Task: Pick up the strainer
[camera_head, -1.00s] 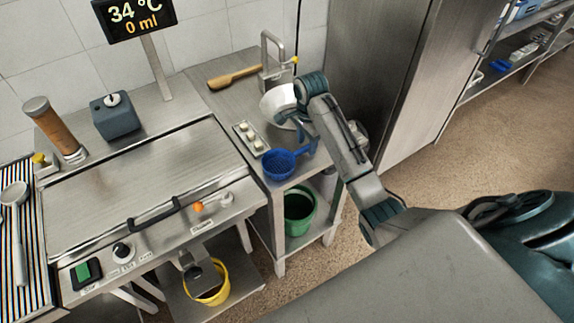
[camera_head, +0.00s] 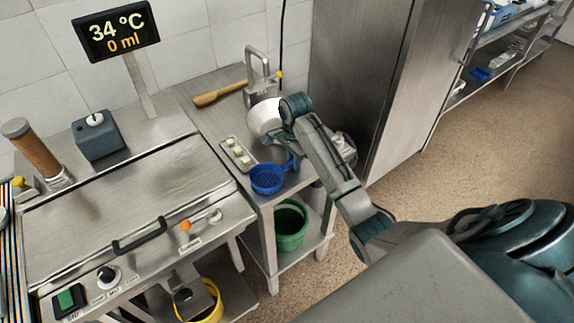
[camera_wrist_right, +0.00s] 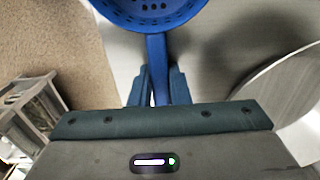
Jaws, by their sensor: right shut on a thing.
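The strainer (camera_head: 268,179) is a blue perforated bowl with a handle, at the front edge of the steel side table. In the right wrist view the strainer (camera_wrist_right: 150,12) is at the top, its handle running down between the fingers. My right gripper (camera_head: 292,160) is shut on that handle; the fingers (camera_wrist_right: 158,85) sit on both sides of it. In the head view the fingertips are partly hidden by my arm. I cannot tell whether the strainer touches the table. My left gripper is not in view.
A white bowl (camera_head: 264,118) and a tap (camera_head: 258,72) stand behind the strainer. A tray with small pale items (camera_head: 238,154) lies left of it. A wooden spatula (camera_head: 219,93) lies at the back. A green bucket (camera_head: 290,226) is on the shelf below.

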